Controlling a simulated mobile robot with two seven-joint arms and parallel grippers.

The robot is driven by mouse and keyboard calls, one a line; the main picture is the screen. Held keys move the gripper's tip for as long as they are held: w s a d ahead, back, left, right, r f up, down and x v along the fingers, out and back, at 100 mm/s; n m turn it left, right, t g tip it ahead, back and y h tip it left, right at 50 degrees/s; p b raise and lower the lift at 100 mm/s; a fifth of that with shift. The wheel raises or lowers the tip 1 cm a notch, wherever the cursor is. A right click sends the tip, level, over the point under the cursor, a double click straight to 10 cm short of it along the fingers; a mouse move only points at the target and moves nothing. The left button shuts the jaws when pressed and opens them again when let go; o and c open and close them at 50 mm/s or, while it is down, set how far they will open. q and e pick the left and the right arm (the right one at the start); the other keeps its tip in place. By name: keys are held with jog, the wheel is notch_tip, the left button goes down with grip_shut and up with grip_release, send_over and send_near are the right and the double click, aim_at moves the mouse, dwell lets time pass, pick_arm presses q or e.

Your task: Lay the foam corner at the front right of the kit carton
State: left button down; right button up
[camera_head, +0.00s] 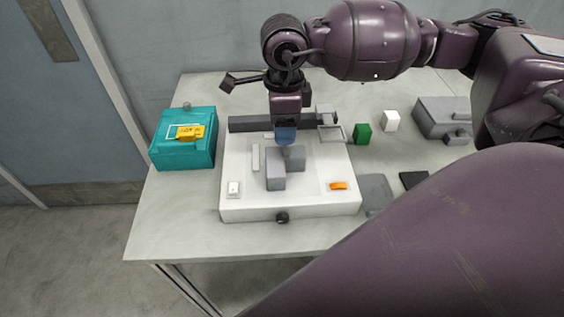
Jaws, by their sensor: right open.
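The gripper hides part of the unit's top. I cannot clearly pick out the foam corner or the kit carton. A small white block (391,120) stands at the back right of the table. A teal box (184,155) stands at the left, with a yellow item (190,132) on its top. My left gripper is out of view.
A green block (362,134) stands right of the unit, and a grey box (436,115) farther right. The front-left tabletop (172,225) is clear. My arm covers the lower right.

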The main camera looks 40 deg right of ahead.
aim_at(280, 160)
jog(key=shift+s+d+f, duration=0.1)
jog(key=shift+s+f, duration=0.05)
jog(key=shift+f, duration=1.2)
jog(key=shift+s+f, duration=0.1)
jog(key=shift+f, duration=1.25)
jog(key=c, duration=1.1)
jog(key=shift+o, duration=0.2)
jog(key=shift+r, duration=0.1)
